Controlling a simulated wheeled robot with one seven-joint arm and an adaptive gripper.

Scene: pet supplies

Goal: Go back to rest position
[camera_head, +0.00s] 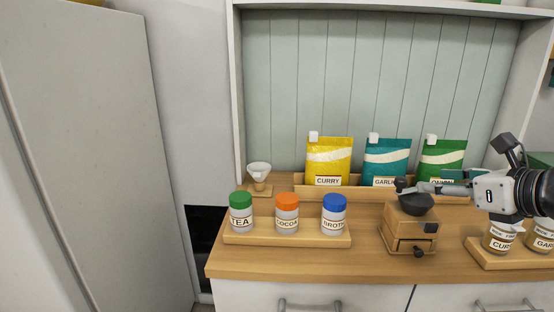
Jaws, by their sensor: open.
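My gripper (432,188) reaches in from the right edge, its fingers pointing left, just above or beside the dark bowl of the wooden grinder (410,231). Its fingers look open with nothing visible between them. They are small and overlap the grinder's top, so I cannot tell whether they touch it. The arm and wrist hide part of the green onion bag (441,155) and the tops of the jars on the right tray.
Curry (328,160) and garlic (387,160) bags stand behind. A funnel stand (260,189) is at left. A right tray (495,261) holds curry (499,243) and garlic (543,243) jars. Space above the counter's left is clear.

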